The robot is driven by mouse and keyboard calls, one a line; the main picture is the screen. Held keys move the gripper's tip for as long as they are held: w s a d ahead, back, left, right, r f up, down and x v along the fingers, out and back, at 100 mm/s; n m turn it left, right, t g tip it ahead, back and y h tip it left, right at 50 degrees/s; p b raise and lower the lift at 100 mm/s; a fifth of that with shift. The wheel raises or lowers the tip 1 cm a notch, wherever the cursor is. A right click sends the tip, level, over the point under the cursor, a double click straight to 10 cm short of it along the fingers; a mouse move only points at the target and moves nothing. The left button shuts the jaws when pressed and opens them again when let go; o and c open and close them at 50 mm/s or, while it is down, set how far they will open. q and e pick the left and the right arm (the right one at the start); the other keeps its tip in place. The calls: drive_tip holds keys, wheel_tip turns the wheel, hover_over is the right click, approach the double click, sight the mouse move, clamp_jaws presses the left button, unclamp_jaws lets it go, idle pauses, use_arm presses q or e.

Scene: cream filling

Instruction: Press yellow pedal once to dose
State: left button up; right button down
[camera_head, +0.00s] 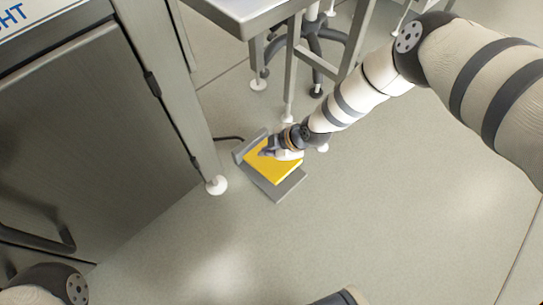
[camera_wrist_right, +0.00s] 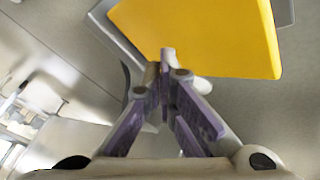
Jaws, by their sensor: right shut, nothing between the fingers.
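The yellow pedal (camera_head: 282,171) sits in a grey base (camera_head: 279,191) on the floor, near the foot of the metal machine. My right gripper (camera_head: 264,153) reaches in from the right, its fingertips over the upper part of the pedal. In the right wrist view the yellow pedal (camera_wrist_right: 210,30) fills the top, and my right gripper (camera_wrist_right: 167,55) is shut and empty, its tips overlapping the pedal's near edge. I cannot tell whether they touch it. My left gripper does not show; only a part of my left arm is at the lower left.
A metal cabinet (camera_head: 90,130) with a dark handle stands on the left, its white foot (camera_head: 217,185) close to the pedal. A metal table (camera_head: 250,15) and a wheeled stool base (camera_head: 315,45) are behind. The floor in front and to the right is clear.

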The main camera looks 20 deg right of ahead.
drive_tip(key=shift+r, duration=0.1)
drive_tip(key=shift+w+a+r+p, duration=0.1)
drive_tip(key=shift+w+r+p, duration=0.1)
drive_tip(key=shift+r+p, duration=0.45)
drive_tip(key=shift+w+a+r+p, duration=0.1)
drive_tip(key=shift+w+r+p, duration=0.15)
drive_tip(key=shift+r, duration=0.75)
drive_tip(key=shift+w+a+r+p, duration=0.1)
drive_tip(key=shift+w+r+p, duration=0.05)
drive_tip(key=shift+r+p, duration=0.55)
drive_tip(key=shift+d, duration=0.1)
